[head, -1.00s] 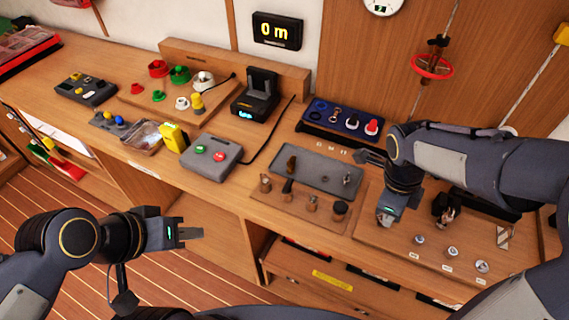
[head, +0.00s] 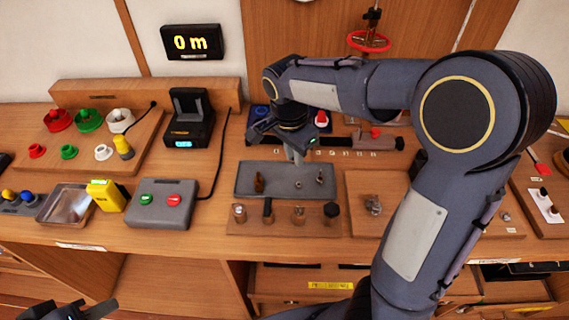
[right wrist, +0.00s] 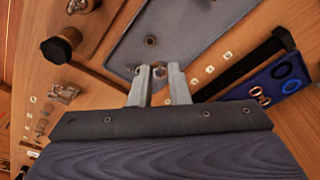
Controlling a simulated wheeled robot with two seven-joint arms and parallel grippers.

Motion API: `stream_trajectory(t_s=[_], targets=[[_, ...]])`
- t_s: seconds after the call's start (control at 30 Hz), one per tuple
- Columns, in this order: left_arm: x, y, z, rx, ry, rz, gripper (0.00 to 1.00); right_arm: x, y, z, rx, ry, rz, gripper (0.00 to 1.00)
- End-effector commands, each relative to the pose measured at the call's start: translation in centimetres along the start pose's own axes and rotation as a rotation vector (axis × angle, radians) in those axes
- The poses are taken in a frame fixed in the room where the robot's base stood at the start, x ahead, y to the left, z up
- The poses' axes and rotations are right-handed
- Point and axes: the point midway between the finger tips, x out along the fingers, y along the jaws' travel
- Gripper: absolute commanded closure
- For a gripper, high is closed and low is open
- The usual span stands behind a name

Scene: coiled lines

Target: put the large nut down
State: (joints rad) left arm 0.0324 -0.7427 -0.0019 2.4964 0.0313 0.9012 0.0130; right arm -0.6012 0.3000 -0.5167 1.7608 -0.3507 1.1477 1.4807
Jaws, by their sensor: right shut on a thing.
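The large nut (right wrist: 160,72) is a small metal ring between the fingertips of my right gripper (right wrist: 159,78) in the right wrist view. My right gripper (head: 295,158) is shut on it, above the grey tray (head: 245,180) in the head view. Whether the nut touches the tray is unclear.
A wooden holder (head: 285,222) with several knobbed pieces stands in front of the tray. A blue board (right wrist: 285,72) lies behind it, partly hidden by my right arm. A grey button box (head: 162,204) is to the left. The tray has bare patches.

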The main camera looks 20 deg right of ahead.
Motion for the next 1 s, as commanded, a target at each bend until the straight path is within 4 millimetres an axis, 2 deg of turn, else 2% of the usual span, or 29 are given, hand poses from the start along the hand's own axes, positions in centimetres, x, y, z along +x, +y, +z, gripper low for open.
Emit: stream_trajectory(t_s=[0.03, 0.1, 0.23, 0.37, 0.6, 1.0], targets=[[0.0, 0.0, 0.0, 0.000, 0.000, 0.000, 0.67, 1.4, -0.6, -0.2, 0.001, 0.002, 0.010, 1.00], [0.0, 0.0, 0.0, 0.000, 0.000, 0.000, 0.67, 2.6, -1.6, -0.3, 0.002, 0.001, 0.008, 1.00], [-0.1, 0.0, 0.0, 0.000, 0.000, 0.000, 0.67, 4.1, -2.9, -0.4, 0.001, -0.001, 0.005, 1.00], [-0.1, 0.1, -0.1, 0.000, 0.000, 0.000, 0.67, 4.8, -3.5, -0.5, 0.000, -0.001, 0.003, 1.00], [-0.1, 0.0, 0.0, 0.000, 0.000, 0.000, 0.67, 7.9, -3.8, -0.2, 0.001, -0.001, 0.004, 1.00], [0.1, -0.1, 0.1, 0.000, 0.000, 0.000, 0.67, 8.6, -3.8, -0.1, 0.001, -0.001, 0.002, 1.00]])
